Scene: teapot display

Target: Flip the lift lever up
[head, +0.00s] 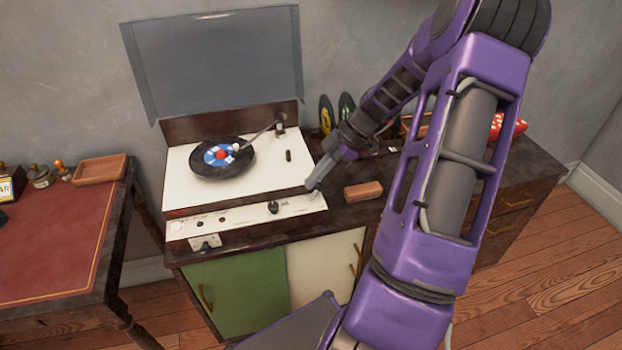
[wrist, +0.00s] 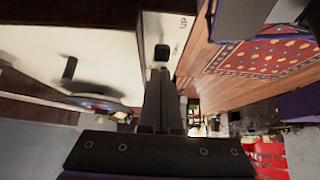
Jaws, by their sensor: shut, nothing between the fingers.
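The record player has a cream deck (head: 180,190) and a pale front control panel (head: 245,217). In the wrist view, the panel (wrist: 152,27) bears the word UP beside a dark slot (wrist: 162,52). The lift lever itself is hard to make out there; my fingers may hide it. My gripper (head: 312,184) is shut and empty, pointing down at the right end of the panel. In the wrist view its fingertips (wrist: 160,75) are just below the slot; I cannot tell whether they touch anything.
A black record (head: 205,172) lies on the deck with the tonearm (head: 262,131) above it. The clear lid (head: 215,65) stands open behind. A brown block (head: 363,191) lies right of the panel. A red-topped desk (head: 55,235) stands at left.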

